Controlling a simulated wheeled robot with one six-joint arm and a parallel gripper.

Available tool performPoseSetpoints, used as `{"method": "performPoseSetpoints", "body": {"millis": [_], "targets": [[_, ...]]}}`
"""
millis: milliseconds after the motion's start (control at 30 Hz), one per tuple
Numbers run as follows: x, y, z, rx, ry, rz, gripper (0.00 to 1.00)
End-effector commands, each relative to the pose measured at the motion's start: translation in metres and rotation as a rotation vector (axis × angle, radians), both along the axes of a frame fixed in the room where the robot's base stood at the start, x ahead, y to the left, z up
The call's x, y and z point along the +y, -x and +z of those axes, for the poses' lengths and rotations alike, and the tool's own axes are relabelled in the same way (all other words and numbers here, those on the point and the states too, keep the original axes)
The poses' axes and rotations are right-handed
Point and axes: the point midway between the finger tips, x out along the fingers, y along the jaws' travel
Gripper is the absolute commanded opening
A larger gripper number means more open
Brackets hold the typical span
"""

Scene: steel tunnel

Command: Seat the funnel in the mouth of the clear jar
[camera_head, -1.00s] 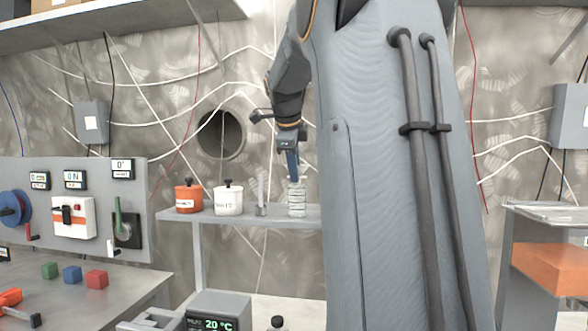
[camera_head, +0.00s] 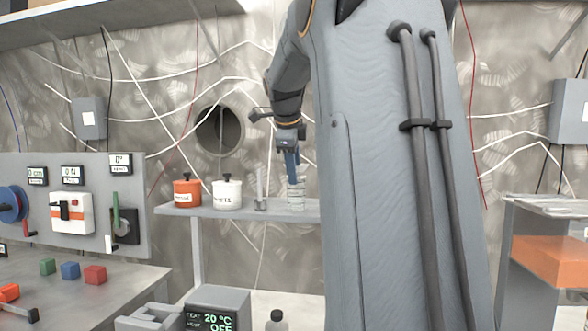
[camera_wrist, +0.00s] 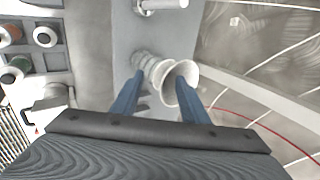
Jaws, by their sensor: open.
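The clear ribbed jar (camera_head: 296,200) stands on the wall shelf. In the wrist view the ribbed jar (camera_wrist: 147,64) shows just beyond my fingertips. A pale, wide-mouthed funnel (camera_wrist: 180,84) lies between my two blue fingers, close to the right one and overlapping the jar in this view. I cannot tell whether the funnel's stem is inside the jar's mouth. My gripper (camera_wrist: 160,92) is open around the funnel. In the head view my gripper (camera_head: 292,172) points down at the jar's top, and the funnel cannot be made out there.
On the shelf (camera_head: 240,212), left of the jar, stand a metal holder with an upright rod (camera_head: 260,204), a white lidded pot (camera_head: 227,195) and an orange lidded pot (camera_head: 187,192). A control panel (camera_head: 140,180) is at the left. The wall is close behind the shelf.

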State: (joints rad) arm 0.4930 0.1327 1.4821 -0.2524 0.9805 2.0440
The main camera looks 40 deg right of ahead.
Motion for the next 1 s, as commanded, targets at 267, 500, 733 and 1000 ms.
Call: {"method": "performPoseSetpoints", "body": {"millis": [267,500,733,1000], "targets": [[0.01,0.008,0.02,-0.004,0.002,0.001,0.41],[0.027,0.022,0.051,-0.002,0.001,0.001,0.41],[0.034,0.028,0.065,-0.001,0.0,0.001,0.41],[0.034,0.028,0.065,0.0,0.0,0.0,0.41]]}}
